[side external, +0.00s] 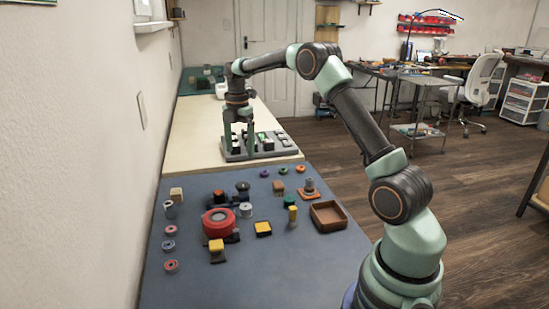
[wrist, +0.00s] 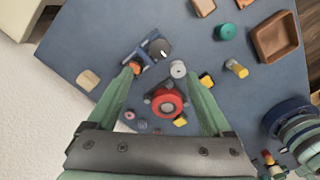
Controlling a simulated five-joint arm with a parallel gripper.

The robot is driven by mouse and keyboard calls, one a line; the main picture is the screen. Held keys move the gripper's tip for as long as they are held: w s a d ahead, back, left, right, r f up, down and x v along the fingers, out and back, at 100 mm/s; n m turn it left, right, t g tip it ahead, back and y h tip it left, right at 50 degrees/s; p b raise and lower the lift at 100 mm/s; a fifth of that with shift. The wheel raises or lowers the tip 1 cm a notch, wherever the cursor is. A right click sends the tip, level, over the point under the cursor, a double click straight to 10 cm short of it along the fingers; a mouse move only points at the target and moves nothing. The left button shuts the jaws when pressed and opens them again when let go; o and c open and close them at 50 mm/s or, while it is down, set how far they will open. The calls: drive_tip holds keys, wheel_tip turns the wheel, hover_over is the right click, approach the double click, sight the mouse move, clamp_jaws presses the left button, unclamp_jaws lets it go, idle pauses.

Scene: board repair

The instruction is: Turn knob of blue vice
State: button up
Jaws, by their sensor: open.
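A small dark blue-grey device (wrist: 160,50), which looks like the blue vice, lies on the blue mat (wrist: 95,45). It has an orange-brown part at its left end and a dark round part at its right. In the side view it seems to be the dark piece (side external: 242,187) behind the red round part; its knob is too small to make out. My gripper (side external: 239,142) is open and empty, pointing down by the grey rack, away from the vice.
A red round part on a dark base (side external: 219,222) sits on the mat, with a grey cylinder (side external: 246,210) beside it. A brown tray (side external: 328,216) is at the right. Several small rings and blocks lie around. A grey rack (side external: 262,151) stands on the pale table. The mat's front is clear.

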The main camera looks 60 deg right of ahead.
sight(242, 184)
wheel_tip(242, 184, down, 12)
idle(0.6)
clamp_jaws()
